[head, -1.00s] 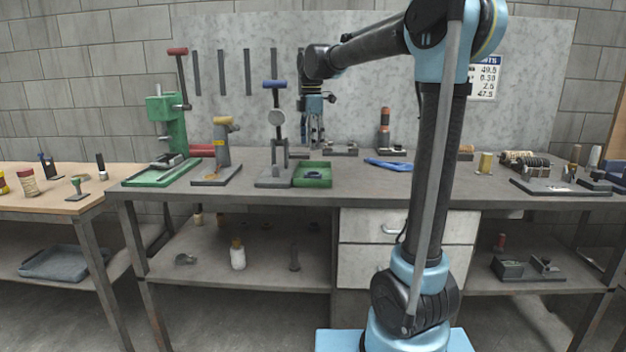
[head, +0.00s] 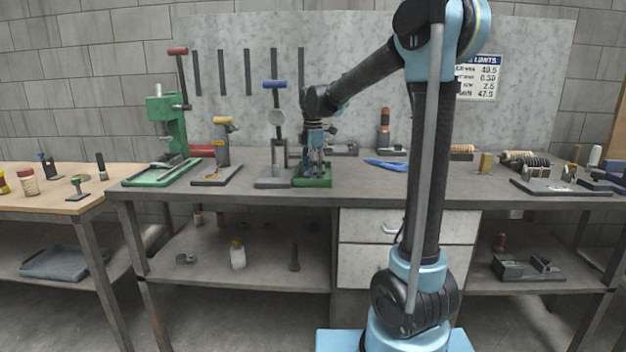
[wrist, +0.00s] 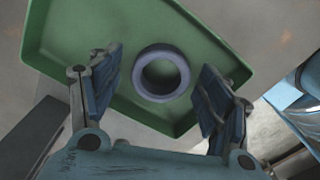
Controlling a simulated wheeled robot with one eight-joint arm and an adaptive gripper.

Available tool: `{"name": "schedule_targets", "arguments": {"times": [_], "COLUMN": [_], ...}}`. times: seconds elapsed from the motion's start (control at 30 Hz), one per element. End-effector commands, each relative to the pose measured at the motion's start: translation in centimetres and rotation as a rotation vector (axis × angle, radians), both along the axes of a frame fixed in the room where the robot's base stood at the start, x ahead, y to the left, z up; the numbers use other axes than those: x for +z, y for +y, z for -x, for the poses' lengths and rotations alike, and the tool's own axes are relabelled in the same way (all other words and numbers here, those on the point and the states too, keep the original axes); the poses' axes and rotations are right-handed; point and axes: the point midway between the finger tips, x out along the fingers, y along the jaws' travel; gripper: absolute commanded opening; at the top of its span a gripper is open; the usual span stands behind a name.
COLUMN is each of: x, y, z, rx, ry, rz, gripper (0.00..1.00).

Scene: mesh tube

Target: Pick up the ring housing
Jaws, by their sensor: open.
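The ring housing is a dark blue-grey ring (wrist: 138,83) lying flat in a green tray (wrist: 215,45), seen in the wrist view. My gripper (wrist: 157,82) is open, with one finger on the left and one on the right of the ring. Both fingers appear apart from it, and nothing is held. In the head view my gripper (head: 317,172) points down over the green tray (head: 312,184). The ring is hidden there by the gripper.
A grey press stand (head: 277,160) with a blue handle stands just left of the tray. A blue cloth-like item (head: 386,164) lies to the right on the grey bench (head: 360,184). A green press (head: 170,130) stands farther left.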

Motion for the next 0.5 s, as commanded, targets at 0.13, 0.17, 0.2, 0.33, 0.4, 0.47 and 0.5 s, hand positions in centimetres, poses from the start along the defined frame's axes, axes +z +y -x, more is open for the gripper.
{"name": "schedule_targets", "arguments": {"times": [0.13, 0.17, 0.2, 0.33, 0.4, 0.47, 0.5], "x": [-0.14, -0.14, -0.13, -0.12, -0.12, -0.12, -0.12], "y": [0.0, 0.01, 0.01, 0.01, 0.01, 0.01, 0.01], "z": [0.0, 0.0, 0.0, -0.01, -0.01, -0.01, -0.01], "rx": [0.0, 0.0, 0.0, 0.0, 0.0, 0.0, 0.0], "ry": [0.0, 0.0, 0.0, 0.0, 0.0, 0.0, 0.0], "rz": [0.0, 0.0, 0.0, 0.0, 0.0, 0.0, 0.0], "gripper": [0.71, 0.71, 0.71, 0.48, 0.32, 0.19, 0.14]}}
